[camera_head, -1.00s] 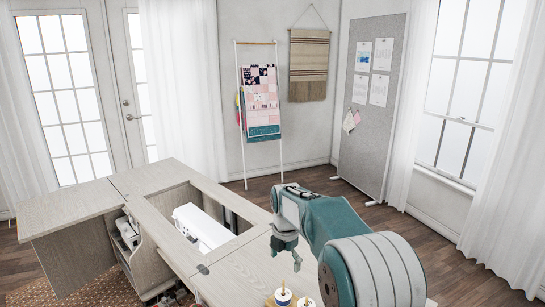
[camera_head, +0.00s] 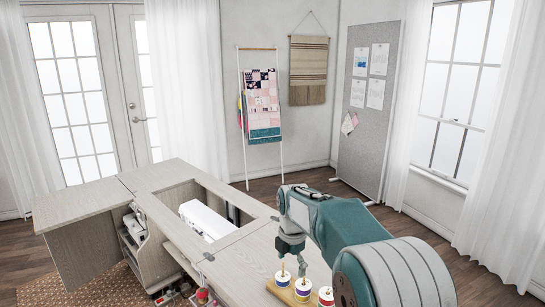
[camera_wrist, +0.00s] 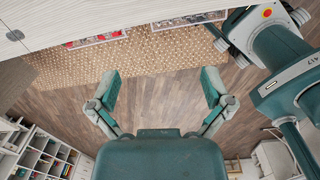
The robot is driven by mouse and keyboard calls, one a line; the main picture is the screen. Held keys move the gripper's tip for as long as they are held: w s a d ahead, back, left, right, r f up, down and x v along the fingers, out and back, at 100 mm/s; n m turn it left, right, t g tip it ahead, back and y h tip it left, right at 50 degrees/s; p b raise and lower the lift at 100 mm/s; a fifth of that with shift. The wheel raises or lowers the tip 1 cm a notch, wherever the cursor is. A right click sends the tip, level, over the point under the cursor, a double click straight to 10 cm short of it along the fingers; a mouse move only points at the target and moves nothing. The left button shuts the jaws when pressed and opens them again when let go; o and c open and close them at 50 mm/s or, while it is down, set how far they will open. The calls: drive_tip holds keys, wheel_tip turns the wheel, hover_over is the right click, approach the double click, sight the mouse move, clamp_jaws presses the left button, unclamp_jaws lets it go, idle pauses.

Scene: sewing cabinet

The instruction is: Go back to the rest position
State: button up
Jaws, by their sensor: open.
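My gripper (camera_head: 292,250) shows small in the head view, at the end of my teal and grey arm, hanging in front of the right part of the sewing cabinet top (camera_head: 243,262). In the wrist view my gripper (camera_wrist: 160,84) has its two teal fingers spread wide apart. Nothing is between them, only the wood floor and a woven rug (camera_wrist: 145,58) beyond. The fingertips touch nothing that I can see.
Thread spools (camera_head: 282,278) stand on a wooden holder (camera_head: 283,293) near the gripper. A white sewing machine (camera_head: 207,220) sits in the cabinet's opening. A pinboard (camera_head: 367,110) and a quilt ladder (camera_head: 243,120) stand behind. Bare floor lies between.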

drive_tip(key=s+d+r+m+t, duration=0.1)
drive_tip(key=s+d+r+m, duration=0.2)
drive_tip(key=s+r+m, duration=0.4)
drive_tip(key=s+d+r+m+t, duration=0.25)
drive_tip(key=s+d+m, duration=0.2)
drive_tip(key=s, duration=0.45)
drive_tip(key=s+d+f+m+t, duration=0.1)
drive_tip(key=s+d+m, duration=0.2)
drive_tip(key=s+m, duration=1)
drive_tip(key=s, duration=0.3)
drive_tip(key=shift+s+f+m+t, duration=0.15)
drive_tip(key=shift+f+m+t, duration=0.2)
drive_tip(key=shift+f, duration=0.05)
